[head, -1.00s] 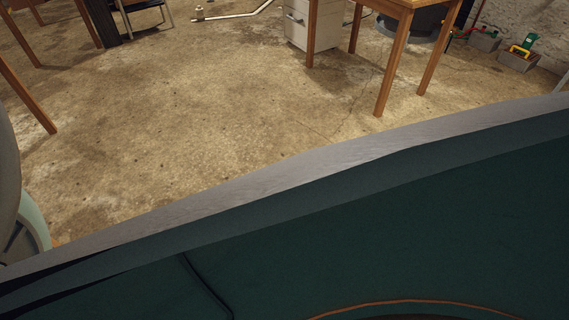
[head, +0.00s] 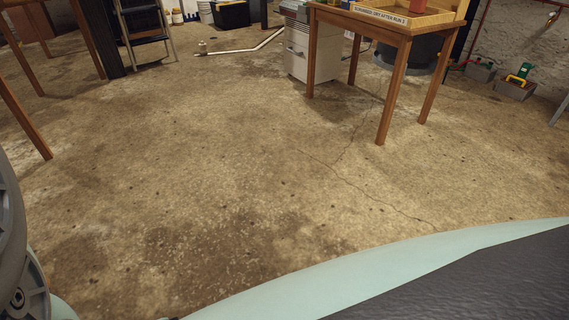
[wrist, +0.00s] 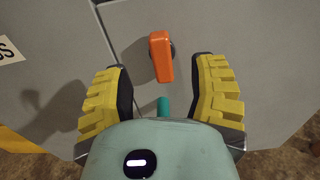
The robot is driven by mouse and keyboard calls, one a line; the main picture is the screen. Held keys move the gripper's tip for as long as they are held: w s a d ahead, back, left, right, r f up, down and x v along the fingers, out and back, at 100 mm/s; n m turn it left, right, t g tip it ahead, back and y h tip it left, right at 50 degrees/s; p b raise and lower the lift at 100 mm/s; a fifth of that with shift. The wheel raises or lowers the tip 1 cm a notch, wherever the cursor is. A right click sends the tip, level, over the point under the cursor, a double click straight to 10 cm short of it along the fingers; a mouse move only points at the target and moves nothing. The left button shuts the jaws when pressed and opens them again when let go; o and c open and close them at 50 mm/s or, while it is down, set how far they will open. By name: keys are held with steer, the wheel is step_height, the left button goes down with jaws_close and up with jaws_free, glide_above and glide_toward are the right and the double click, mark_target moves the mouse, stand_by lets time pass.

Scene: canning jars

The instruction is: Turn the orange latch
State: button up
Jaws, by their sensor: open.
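The orange latch (wrist: 161,57) shows in the wrist view as a short rounded lever, lying nearly upright in the picture. It is mounted on a grey panel, with a dark round part behind its upper right. My gripper (wrist: 163,88) has two yellow ridged fingers, spread open, one to the left of the latch and one to the right. The latch lies in the gap between and beyond the fingertips, with no contact visible. A small teal peg (wrist: 163,106) shows below the latch, at my gripper's edge. I cannot make out the orange latch in the head view.
The grey panel (wrist: 90,50) has seams and a partly cut-off white label at left. In the head view, a wooden table (head: 385,28) with a tray stands at the back right, beside a white drawer unit (head: 297,50). A white pipe (head: 240,49) lies behind open concrete floor (head: 200,150).

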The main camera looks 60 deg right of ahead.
steer(key=b+x, duration=0.1)
steer(key=x, duration=0.6)
steer(key=shift+o, duration=0.2)
steer(key=shift+d, duration=0.1)
jaws_close()
